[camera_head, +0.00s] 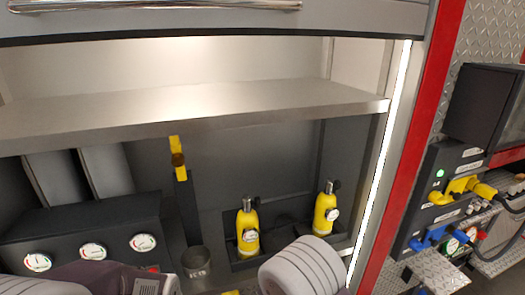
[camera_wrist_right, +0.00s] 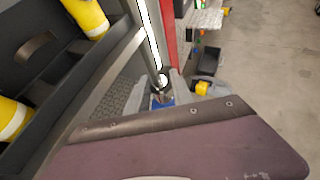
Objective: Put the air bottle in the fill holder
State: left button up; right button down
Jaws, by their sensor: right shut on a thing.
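In the right wrist view, my right gripper (camera_wrist_right: 161,88) is shut on what looks like the air bottle (camera_wrist_right: 161,80). Only a small silver top and a bit of blue show between the grey fingers; the rest is hidden. In the head view, a round grey metal cup (camera_head: 197,263), which looks like the fill holder, stands below an upright bracket with a yellow top (camera_head: 178,146). It appears empty. The held thing is not clearly visible in the head view. My left gripper is not clearly in view.
Two yellow bottles with gauges (camera_head: 247,230) (camera_head: 326,210) stand in dark recesses right of the cup. A gauge panel (camera_head: 92,251) is at left. A metal shelf (camera_head: 190,108) spans above. A lit post (camera_head: 382,165) and connector panel (camera_head: 440,205) are at right.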

jog(key=shift+s+d+f+m+h, duration=0.2)
jog(key=shift+s+d+f, duration=0.1)
jog(key=shift+s+f, duration=0.25)
jog(key=shift+s+d+f+m+h, duration=0.2)
jog(key=shift+s+d+f, duration=0.1)
jog(key=shift+s+f, duration=0.15)
jog(key=shift+a+f+m+g, duration=0.2)
jog(key=shift+f+m+g, duration=0.15)
jog(key=shift+m+g, duration=0.25)
jog(key=shift+h, duration=0.4)
